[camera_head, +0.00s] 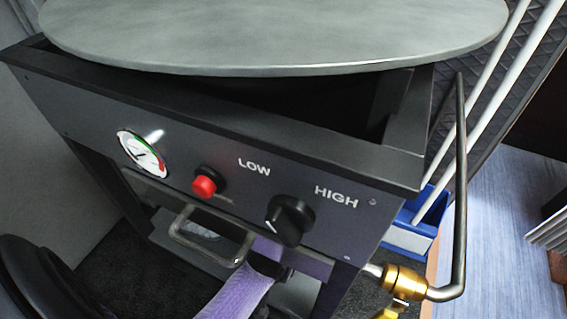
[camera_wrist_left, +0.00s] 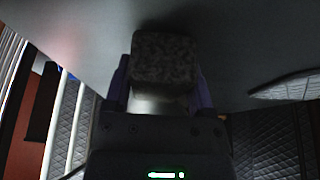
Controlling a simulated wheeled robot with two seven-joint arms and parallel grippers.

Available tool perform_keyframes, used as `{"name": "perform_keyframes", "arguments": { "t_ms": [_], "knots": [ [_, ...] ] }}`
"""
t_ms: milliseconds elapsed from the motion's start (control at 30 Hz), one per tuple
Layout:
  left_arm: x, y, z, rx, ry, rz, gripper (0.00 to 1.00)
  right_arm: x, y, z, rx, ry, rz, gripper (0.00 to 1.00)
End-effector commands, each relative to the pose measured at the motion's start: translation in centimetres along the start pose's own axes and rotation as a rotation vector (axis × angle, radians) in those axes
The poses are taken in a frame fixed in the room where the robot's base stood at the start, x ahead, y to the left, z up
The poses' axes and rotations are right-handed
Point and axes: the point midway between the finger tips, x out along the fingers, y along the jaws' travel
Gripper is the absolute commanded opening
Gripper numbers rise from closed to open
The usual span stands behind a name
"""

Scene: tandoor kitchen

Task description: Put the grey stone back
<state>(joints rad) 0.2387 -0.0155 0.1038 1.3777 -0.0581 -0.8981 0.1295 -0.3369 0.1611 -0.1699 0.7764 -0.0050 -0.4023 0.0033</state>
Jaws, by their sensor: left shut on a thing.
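The grey stone is a dark, speckled block (camera_wrist_left: 166,57) in the left wrist view. It sits between the two purple fingers of my left gripper (camera_wrist_left: 162,84), which is shut on it. A smooth grey surface lies behind and around the stone; I cannot tell if the stone touches it.
A black oven frame (camera_head: 290,126) carries a large round grey plate (camera_head: 270,30). Its front has a gauge (camera_head: 142,154), red button (camera_head: 204,186), black knob (camera_head: 290,220) and metal handle (camera_head: 212,236). A brass valve (camera_head: 404,281), pipe and blue bin (camera_head: 408,236) stand at the right.

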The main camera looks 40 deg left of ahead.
Motion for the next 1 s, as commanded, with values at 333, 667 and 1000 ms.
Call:
{"name": "perform_keyframes", "arguments": {
  "t_ms": [333,667,1000],
  "knots": [
    [0.3,0.1,0.0,0.0,0.001,0.0,0.06,-0.1,0.1,-0.9,0.003,0.005,0.002,0.59],
    [0.6,0.1,0.1,0.0,0.001,0.0,1.0,-0.2,0.2,-1.4,0.004,0.009,0.003,0.59],
    [-1.0,0.1,-0.3,0.0,0.005,0.001,1.0,-0.6,-0.1,0.3,0.0,0.001,-0.001,0.59]
  ]
}}
